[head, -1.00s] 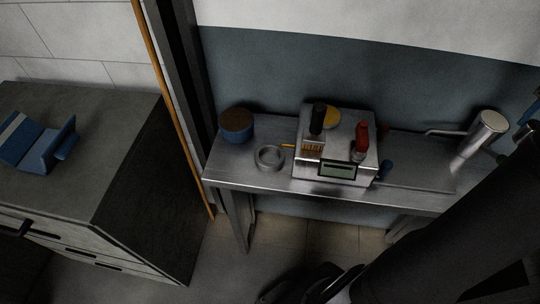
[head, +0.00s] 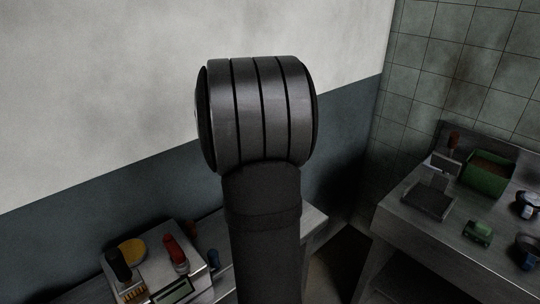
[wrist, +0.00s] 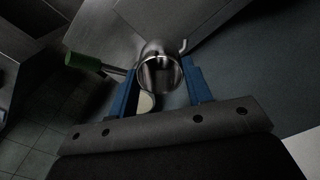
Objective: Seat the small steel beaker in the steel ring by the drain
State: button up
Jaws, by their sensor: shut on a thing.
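The small steel beaker (wrist: 160,74) shows its round open mouth in the wrist view. My gripper (wrist: 161,82) is shut on it, with a blue finger on each side. In the head view my dark arm rises through the middle and hides the gripper, the beaker and part of the bench behind. I cannot make out a steel ring or a drain for certain in the current views.
A scale (head: 163,277) with small items stands at the lower left. The wrist view shows a green-handled tool (wrist: 83,62) beside the left finger.

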jog(key=s+a+f+n, duration=0.2)
jog(key=s+a+n, duration=0.1)
jog(key=s+a, duration=0.6)
jog(key=s+a+f+n, duration=0.2)
jog(key=s+a+n, duration=0.2)
jog(key=s+a, duration=0.5)
jog(key=s+a+f+n, duration=0.2)
jog(key=s+a+n, duration=0.1)
jog(key=s+a, duration=0.6)
jog(key=shift+s+a+n, duration=0.1)
jog(key=shift+s+n, duration=0.2)
jog(key=shift+s, duration=0.15)
jog(key=s+a+f+n, duration=0.2)
jog(key=s+n, duration=0.1)
jog(key=s, duration=0.7)
jog(key=shift+s, duration=0.25)
jog(key=shift+f, duration=2.45)
jog(key=shift+f, duration=1.7)
